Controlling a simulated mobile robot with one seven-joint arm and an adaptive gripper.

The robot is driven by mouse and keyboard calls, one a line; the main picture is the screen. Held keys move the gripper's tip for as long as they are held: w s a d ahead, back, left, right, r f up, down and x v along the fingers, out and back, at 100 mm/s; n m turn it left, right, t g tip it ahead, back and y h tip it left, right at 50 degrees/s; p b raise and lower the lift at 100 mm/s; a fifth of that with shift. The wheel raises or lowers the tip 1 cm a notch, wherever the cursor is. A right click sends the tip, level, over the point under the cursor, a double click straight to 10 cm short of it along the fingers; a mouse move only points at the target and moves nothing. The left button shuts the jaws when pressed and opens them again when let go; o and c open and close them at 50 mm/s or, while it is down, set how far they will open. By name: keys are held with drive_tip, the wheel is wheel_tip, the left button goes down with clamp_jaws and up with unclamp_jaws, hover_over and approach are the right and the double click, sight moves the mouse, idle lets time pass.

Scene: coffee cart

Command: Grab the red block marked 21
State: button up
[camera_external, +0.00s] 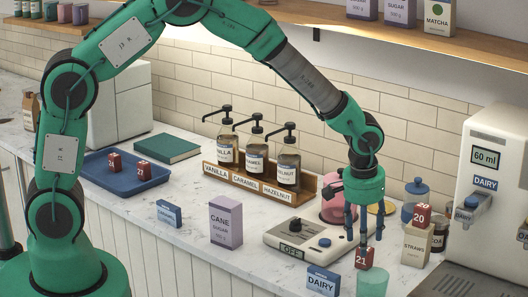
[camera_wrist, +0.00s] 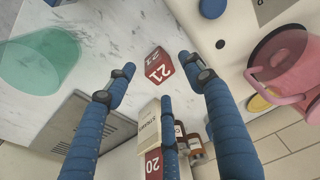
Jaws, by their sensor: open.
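The red block marked 21 (camera_external: 362,258) stands on the counter (camera_external: 188,225), between the hot plate and a green cup. It also shows in the wrist view (camera_wrist: 160,68), ahead of my fingertips with its number visible. My gripper (camera_external: 363,240) is just above this block, pointing down. Its blue fingers are spread in the wrist view (camera_wrist: 158,78), with nothing between them, so it is open and empty. Another red block marked 20 (camera_external: 420,215) sits on the straws box (camera_external: 416,246).
A translucent green cup (camera_external: 372,283) and a dairy box (camera_external: 322,281) stand close in front of the block. The hot plate (camera_external: 290,241) marked OFF and a pink pitcher (camera_wrist: 285,65) are close beside it. The dispenser machine (camera_external: 500,150) stands at right.

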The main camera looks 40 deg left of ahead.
drive_tip(key=shift+f, duration=0.2)
drive_tip(key=shift+w+d+f+b, duration=0.1)
drive_tip(key=shift+w+f+b, duration=0.15)
drive_tip(key=shift+f, duration=1)
drive_tip(key=shift+w+d+f+b, duration=0.1)
drive_tip(key=shift+w+f+b, duration=0.1)
drive_tip(key=shift+f, duration=1.05)
drive_tip(key=shift+c, duration=0.5)
drive_tip(key=c, duration=1.2)
